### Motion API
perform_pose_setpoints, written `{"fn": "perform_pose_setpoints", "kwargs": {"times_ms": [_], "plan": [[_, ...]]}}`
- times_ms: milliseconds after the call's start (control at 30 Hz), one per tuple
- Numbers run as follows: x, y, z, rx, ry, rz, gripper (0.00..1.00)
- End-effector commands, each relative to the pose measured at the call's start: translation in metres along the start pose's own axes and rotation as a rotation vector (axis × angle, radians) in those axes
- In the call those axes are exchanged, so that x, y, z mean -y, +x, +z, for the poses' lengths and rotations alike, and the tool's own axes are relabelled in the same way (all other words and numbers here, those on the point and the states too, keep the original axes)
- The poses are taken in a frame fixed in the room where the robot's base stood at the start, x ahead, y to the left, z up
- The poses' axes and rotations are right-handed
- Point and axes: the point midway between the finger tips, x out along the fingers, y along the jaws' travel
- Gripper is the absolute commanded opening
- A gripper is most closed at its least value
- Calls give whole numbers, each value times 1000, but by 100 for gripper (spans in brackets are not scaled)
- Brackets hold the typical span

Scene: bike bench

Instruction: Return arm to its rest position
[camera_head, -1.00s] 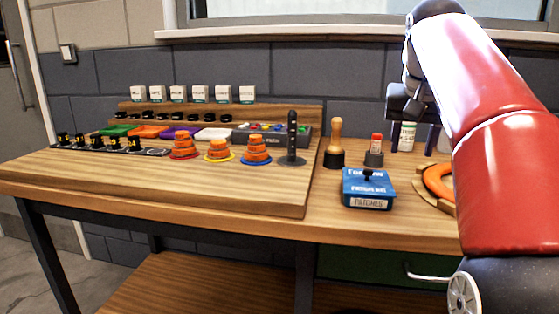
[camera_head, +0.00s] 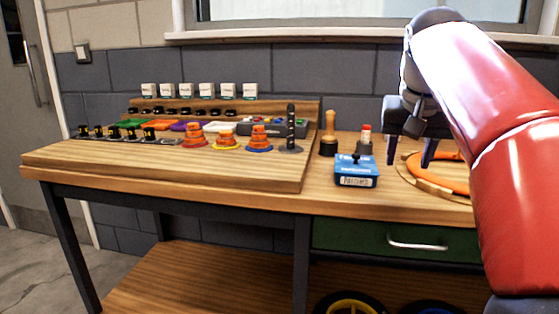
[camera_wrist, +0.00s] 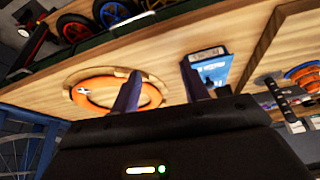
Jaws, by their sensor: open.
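My red and black arm reaches in from the right of the head view. My gripper (camera_head: 409,158) hangs with its fingers pointing down over the right part of the wooden bench (camera_head: 310,196), between the blue patches box (camera_head: 356,171) and the orange ring (camera_head: 455,180). In the wrist view my gripper (camera_wrist: 163,90) shows two dark fingers spread apart with nothing between them. The orange ring (camera_wrist: 150,97) lies partly behind the left finger, and the blue box (camera_wrist: 213,70) is beside the right finger.
Orange stacked cones (camera_head: 194,135), a black upright post (camera_head: 291,128), a wooden-handled tool (camera_head: 329,135) and a red-capped bottle (camera_head: 365,138) stand on the bench. Small white boxes (camera_head: 206,90) line the back. A green drawer (camera_head: 350,238) and wheels (camera_head: 350,303) are below.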

Motion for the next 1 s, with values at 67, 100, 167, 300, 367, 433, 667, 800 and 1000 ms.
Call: {"fn": "perform_pose_setpoints", "kwargs": {"times_ms": [67,100,167,300,367,433,667,800,1000], "plan": [[2,2,12,-3,-14,-7,45],[3,3,18,-5,-22,-10,45],[5,6,28,-9,-35,-17,45],[10,17,61,-19,-74,-35,45],[12,25,81,-25,-93,-45,45],[14,37,110,-35,-122,-58,45],[16,94,216,-67,-210,-104,45],[14,128,268,-80,-248,-123,45],[12,153,303,-90,-271,-134,45]]}}
